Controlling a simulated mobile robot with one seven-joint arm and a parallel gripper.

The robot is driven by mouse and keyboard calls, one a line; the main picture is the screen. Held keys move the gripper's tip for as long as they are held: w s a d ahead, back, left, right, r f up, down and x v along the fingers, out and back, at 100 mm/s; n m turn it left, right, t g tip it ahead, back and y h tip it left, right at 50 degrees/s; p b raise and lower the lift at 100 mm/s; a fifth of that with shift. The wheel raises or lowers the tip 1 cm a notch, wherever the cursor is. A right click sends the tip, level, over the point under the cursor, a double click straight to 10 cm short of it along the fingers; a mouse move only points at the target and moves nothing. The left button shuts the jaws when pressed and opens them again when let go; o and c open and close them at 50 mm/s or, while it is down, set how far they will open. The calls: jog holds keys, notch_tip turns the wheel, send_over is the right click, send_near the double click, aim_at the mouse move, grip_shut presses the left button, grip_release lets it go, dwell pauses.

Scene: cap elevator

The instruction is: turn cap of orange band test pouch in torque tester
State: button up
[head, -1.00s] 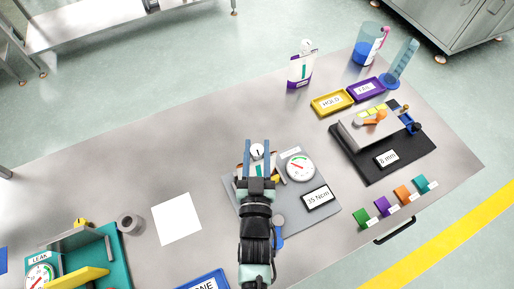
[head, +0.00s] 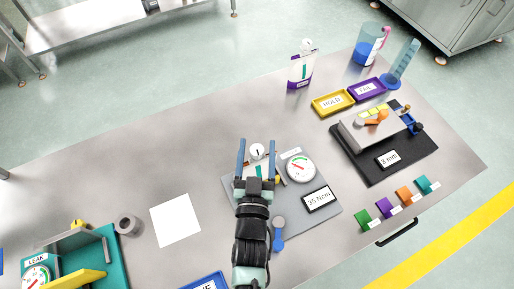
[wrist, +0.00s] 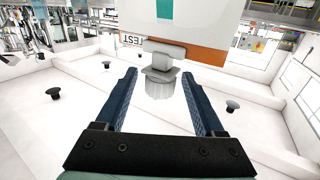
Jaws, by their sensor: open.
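The test pouch shows in the wrist view as a white panel (wrist: 215,22) with a teal patch and an orange-brown band (wrist: 208,54) along its edge. Its pale grey ribbed cap (wrist: 160,85) stands out toward my gripper (wrist: 160,82), between the two blue fingers with a gap on each side. In the head view the round white cap (head: 257,150) with a dark mark lies between the fingertips of my gripper (head: 256,148). The fingers are open and hold nothing. The torque tester (head: 316,212) is a grey plate with a dial (head: 301,167); my arm hides part of the pouch.

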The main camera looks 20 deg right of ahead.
jog(key=shift+s, duration=0.1)
jog(key=b+v, duration=0.2)
jog(key=v, duration=1)
jog(key=shift+s+a, duration=0.2)
jog(key=shift+s, duration=0.15)
